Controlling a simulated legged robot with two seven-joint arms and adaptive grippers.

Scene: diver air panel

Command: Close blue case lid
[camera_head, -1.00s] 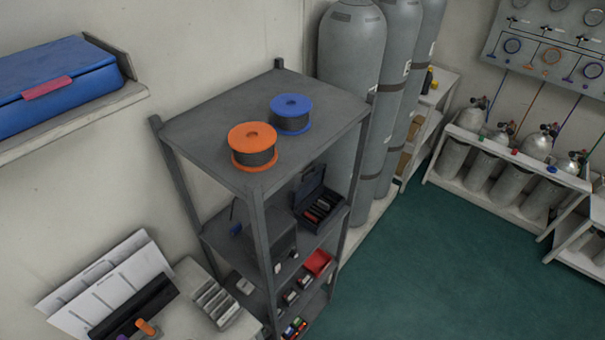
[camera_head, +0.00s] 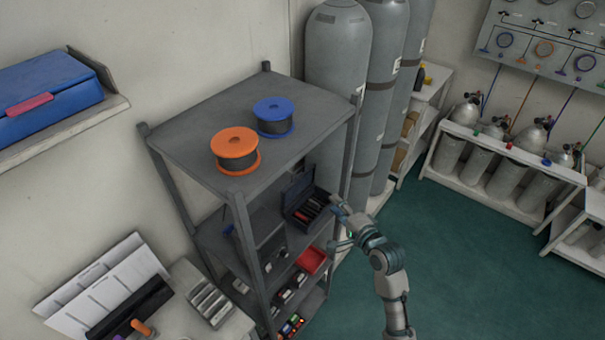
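A small dark, slightly bluish case (camera_head: 304,216) sits on the second level of the grey shelf rack, with its lid (camera_head: 300,186) raised at the back and red and grey items inside. A large blue case (camera_head: 45,88) with a red latch lies on a wall shelf at the left, and its lid looks shut. My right gripper (camera_head: 334,223) is just right of the small open case, with its fingers apart and pointing left toward the rack. Nothing shows between the fingers; whether one touches the case cannot be told. My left gripper is not in view.
The grey rack (camera_head: 190,140) carries an orange spool (camera_head: 236,150) and a blue spool (camera_head: 274,117) on top. Its posts stand near the small case. A red bin (camera_head: 311,261) is on a lower level. Tall grey cylinders (camera_head: 337,70) stand behind. The green floor (camera_head: 460,260) is clear.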

